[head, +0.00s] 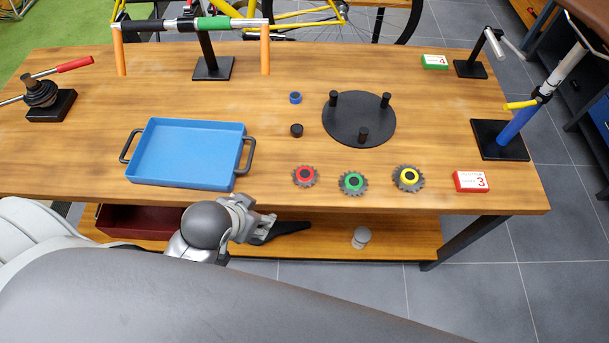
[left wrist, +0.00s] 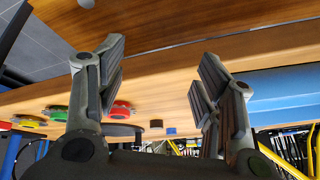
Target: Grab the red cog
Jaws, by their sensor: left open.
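The red cog (head: 305,176) is a dark toothed ring with a red centre, lying flat near the front edge of the wooden table. It also shows in the left wrist view (left wrist: 119,112), partly covered by one finger. A green cog (head: 353,183) and a yellow cog (head: 408,178) lie to its right. My left gripper (head: 285,222) is in front of the table edge, to the left of the red cog and apart from it. In the left wrist view its two fingers (left wrist: 160,65) are spread with nothing between them. My right gripper is not in view.
A blue tray (head: 239,183) with dark handles stands left of the cogs. A black round plate with pegs (head: 359,129) and two small rings are behind them. A red card box (head: 471,181) sits to the right. A lower shelf (head: 330,240) runs under the tabletop.

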